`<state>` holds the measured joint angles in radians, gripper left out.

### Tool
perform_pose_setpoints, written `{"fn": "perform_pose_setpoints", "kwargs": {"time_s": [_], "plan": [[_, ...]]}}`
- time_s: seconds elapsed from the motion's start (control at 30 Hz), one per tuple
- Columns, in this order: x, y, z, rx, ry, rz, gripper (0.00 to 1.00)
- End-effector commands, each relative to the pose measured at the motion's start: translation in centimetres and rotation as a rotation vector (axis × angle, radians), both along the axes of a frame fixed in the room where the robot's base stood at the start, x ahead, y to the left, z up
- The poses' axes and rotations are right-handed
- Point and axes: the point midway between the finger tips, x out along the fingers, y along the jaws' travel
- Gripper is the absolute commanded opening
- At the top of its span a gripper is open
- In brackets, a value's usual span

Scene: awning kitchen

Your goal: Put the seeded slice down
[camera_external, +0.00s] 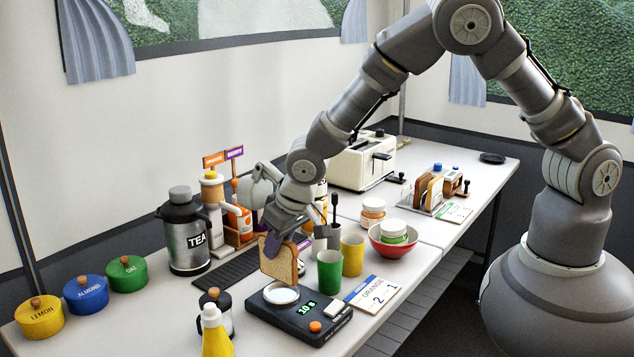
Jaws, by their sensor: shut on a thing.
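The seeded slice (279,264) is a square slice of bread with a brown crust, held upright. My gripper (281,236) is shut on its upper edge. The slice hangs just behind a dark scale (290,314) with a round pale pan (281,293) and a green lit readout. Its lower edge appears close to the pan's back rim; I cannot tell whether they touch. A dark slatted mat (226,276) lies behind and left of the slice. Part of the slice's top is hidden by my gripper.
A green cup (329,271) and a yellow cup (352,254) stand close right of the slice. A TEA pot (185,235) stands left. A small press (216,310) and yellow bottle (216,335) stand front left. A toast rack (429,190) holds slices farther back.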

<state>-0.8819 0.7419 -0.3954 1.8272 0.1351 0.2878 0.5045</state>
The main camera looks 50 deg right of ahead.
Motion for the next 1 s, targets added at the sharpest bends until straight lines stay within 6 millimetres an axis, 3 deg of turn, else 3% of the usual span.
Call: {"fn": "perform_pose_setpoints", "kwargs": {"time_s": [0.23, 0.63, 0.67, 0.73, 1.0], "plan": [[0.0, 0.0, -3.5, -0.001, 0.002, 0.001, 0.04], [0.0, 0.0, -3.9, 0.0, 0.001, 0.001, 0.04], [0.0, 0.0, -3.8, 0.0, 0.001, 0.001, 0.28], [0.0, 0.0, -3.8, 0.0, 0.001, 0.001, 0.44], [0.0, 0.0, -3.7, 0.0, 0.001, 0.0, 0.47]]}}
